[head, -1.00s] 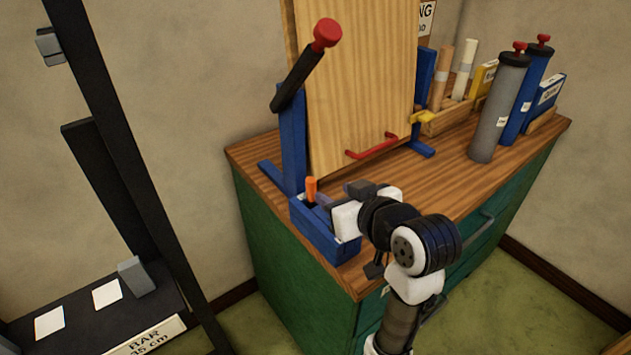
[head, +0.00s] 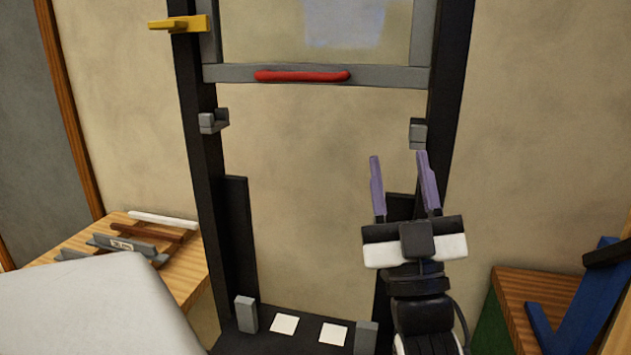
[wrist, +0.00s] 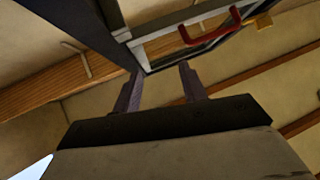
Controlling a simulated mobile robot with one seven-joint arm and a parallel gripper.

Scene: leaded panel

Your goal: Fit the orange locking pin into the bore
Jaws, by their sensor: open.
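My gripper (head: 399,160) is open and empty, with its two purple fingers pointing up and a clear gap between them. It is in front of the right side of a tall black frame (head: 205,185). It also shows in the wrist view (wrist: 160,72), with nothing between the fingers. I cannot make out the bore in either current view.
A grey-framed panel (head: 225,74) with a red handle (head: 302,76) sits high in the black frame. A yellow piece (head: 178,24) sticks out at left. Grey blocks (head: 246,314) stand on the base. Wooden surfaces flank the frame, the left one (head: 190,270) holding several bars.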

